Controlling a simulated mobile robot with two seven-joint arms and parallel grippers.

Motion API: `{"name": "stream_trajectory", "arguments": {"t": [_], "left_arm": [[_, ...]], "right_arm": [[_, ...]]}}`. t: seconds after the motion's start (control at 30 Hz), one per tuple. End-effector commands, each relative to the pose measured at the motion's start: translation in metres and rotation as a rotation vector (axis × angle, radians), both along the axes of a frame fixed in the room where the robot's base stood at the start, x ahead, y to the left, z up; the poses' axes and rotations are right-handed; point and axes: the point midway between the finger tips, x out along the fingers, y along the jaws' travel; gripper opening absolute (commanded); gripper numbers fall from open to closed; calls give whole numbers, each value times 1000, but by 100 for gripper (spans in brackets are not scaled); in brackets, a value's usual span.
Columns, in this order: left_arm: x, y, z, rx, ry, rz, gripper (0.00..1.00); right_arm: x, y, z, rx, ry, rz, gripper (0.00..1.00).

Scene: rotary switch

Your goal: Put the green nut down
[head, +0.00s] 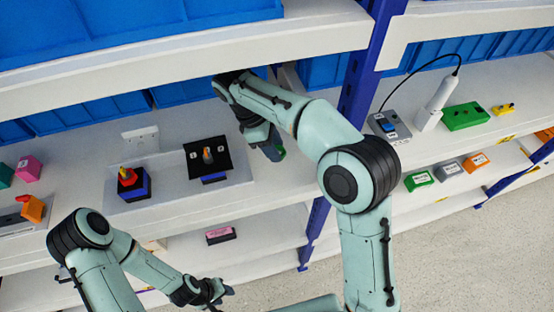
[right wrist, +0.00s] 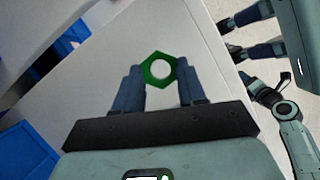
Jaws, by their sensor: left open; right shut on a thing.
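The green nut (right wrist: 147,73) is a hexagonal ring with a round hole, held between the fingertips of my right gripper (right wrist: 159,72) in the right wrist view. White shelf surface lies behind it; I cannot tell whether the nut touches it. In the head view my right gripper (head: 268,146) is over the middle shelf, right of the rotary switch (head: 208,158), and only a bit of green nut (head: 281,152) shows beside its fingers. My left gripper (head: 218,291) is open and empty, low in front of the shelves; it also shows in the right wrist view (right wrist: 233,38).
A red and blue button box (head: 133,184) stands left of the switch. The white shelf edge (head: 275,195) runs in front, with bare shelf around the right gripper. A blue post (head: 358,85) rises to the right. Blue bins (head: 185,88) stand behind.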

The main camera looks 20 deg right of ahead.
Motion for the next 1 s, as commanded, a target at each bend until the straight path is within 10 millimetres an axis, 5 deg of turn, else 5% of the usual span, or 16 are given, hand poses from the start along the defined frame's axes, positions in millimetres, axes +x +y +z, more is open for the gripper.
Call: {"name": "stream_trajectory", "arguments": {"t": [0.4,0.8,0.83,0.9,1.0], "left_arm": [[-19,0,-16,-1,21,0,43],[-18,0,-15,0,20,0,43],[-18,0,-15,0,20,0,43],[-18,0,-15,0,20,0,43],[-18,0,-15,0,20,0,43]], "right_arm": [[-2,0,-55,-2,4,1,13],[-1,0,-59,-1,1,1,13],[0,0,-58,0,0,0,47],[0,0,-58,0,0,1,66],[-1,0,-58,0,0,1,66]]}}
